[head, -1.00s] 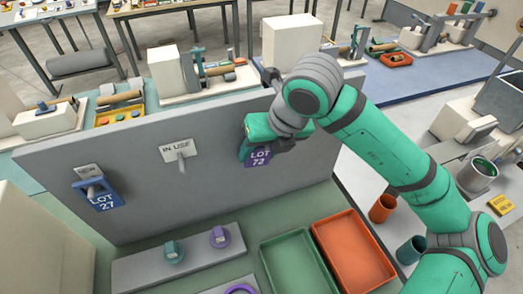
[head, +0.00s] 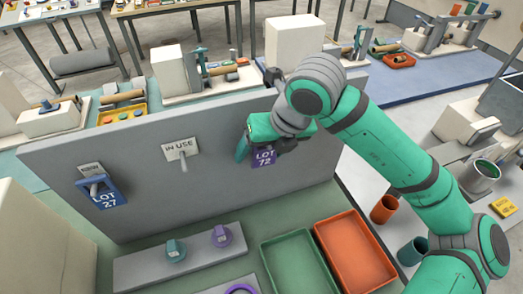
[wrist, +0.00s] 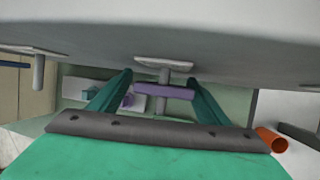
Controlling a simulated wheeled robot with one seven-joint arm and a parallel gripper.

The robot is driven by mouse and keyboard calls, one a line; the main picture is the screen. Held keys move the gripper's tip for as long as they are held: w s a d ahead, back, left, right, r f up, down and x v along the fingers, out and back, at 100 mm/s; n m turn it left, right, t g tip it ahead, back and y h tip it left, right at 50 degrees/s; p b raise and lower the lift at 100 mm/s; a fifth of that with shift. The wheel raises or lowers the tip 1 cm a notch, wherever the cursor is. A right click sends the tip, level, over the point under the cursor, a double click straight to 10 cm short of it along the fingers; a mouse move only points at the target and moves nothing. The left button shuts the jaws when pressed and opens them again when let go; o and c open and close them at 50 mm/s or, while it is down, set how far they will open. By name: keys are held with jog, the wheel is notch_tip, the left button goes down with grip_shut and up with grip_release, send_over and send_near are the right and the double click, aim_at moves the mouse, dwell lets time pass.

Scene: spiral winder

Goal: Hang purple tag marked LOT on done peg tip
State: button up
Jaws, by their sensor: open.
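The purple tag (head: 263,158) reads LOT 72 and hangs upright, face out, at the right part of the grey board (head: 130,160). In the wrist view the tag (wrist: 165,91) is a thin purple bar, edge-on, crossing a grey peg (wrist: 162,76) that sticks out below a pale plate (wrist: 164,62). The tag appears to be on this peg; my gripper hides the peg and its sign in the head view. My gripper (wrist: 160,78) is open, with its green fingers apart on either side of the tag; it also shows in the head view (head: 262,143).
A blue LOT 27 tag (head: 105,195) hangs on the left peg. The IN USE peg (head: 184,165) is empty. Below stand a teal piece (head: 174,249) and a purple piece (head: 221,236) on a grey block, with green (head: 268,247) and orange (head: 321,226) trays beside them.

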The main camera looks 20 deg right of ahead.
jog(key=v, duration=1)
jog(key=shift+r, duration=0.3)
jog(key=shift+s+d, duration=0.15)
jog(key=shift+s, duration=0.1)
